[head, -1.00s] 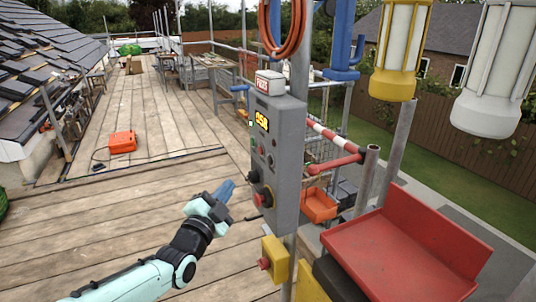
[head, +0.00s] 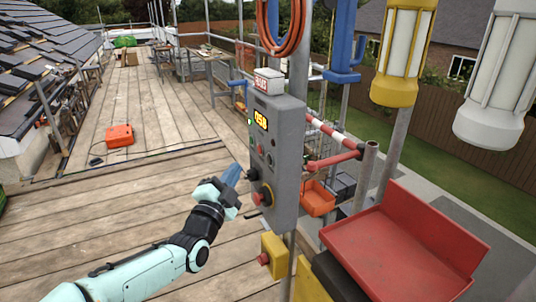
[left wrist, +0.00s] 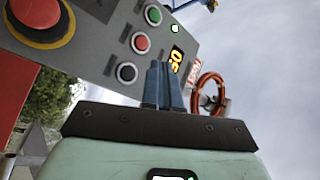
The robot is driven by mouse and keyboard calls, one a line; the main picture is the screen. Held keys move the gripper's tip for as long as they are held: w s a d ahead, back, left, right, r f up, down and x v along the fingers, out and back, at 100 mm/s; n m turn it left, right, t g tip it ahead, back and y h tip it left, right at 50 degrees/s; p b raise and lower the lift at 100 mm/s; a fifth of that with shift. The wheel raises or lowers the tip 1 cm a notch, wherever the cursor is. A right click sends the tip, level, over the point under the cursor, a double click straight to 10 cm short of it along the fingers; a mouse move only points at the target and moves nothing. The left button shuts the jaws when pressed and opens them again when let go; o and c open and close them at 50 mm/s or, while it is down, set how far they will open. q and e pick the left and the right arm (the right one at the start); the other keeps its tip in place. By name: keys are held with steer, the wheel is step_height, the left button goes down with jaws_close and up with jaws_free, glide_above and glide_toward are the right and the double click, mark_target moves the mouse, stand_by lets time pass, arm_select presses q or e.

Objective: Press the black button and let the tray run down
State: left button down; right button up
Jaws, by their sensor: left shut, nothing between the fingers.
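The grey control box (head: 275,165) hangs on a scaffold pole, with a lit yellow display (head: 261,121). In the left wrist view its panel carries a black button (left wrist: 126,72) in a pale ring, below a red button (left wrist: 140,42) and a green one (left wrist: 153,14). My left gripper (head: 232,174) is shut and empty, its blue fingers just left of the box. In the left wrist view the fingertips show right of the black button; I cannot tell whether they touch the panel. The red tray (head: 400,250) stands at the lower right. My right gripper is not in view.
A red mushroom knob (head: 264,195) on yellow sits low on the box. A yellow box (head: 274,256) with a red knob is below. Scaffold poles and yellow and white lamps (head: 404,50) stand right. The plank deck at left is mostly clear, with an orange case (head: 119,136).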

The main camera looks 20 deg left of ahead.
mark_target(269, 159)
arm_select(q)
steer(key=shift+w+d+p, duration=0.4)
steer(key=shift+w+d, duration=0.5)
steer(key=shift+w, duration=0.15)
steer(key=shift+w+d+p, duration=0.4)
steer(key=shift+w+d, duration=0.45)
steer(key=shift+w, duration=0.2)
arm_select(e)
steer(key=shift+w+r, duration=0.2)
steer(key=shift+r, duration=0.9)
arm_select(q)
steer(key=shift+w+d, duration=0.3)
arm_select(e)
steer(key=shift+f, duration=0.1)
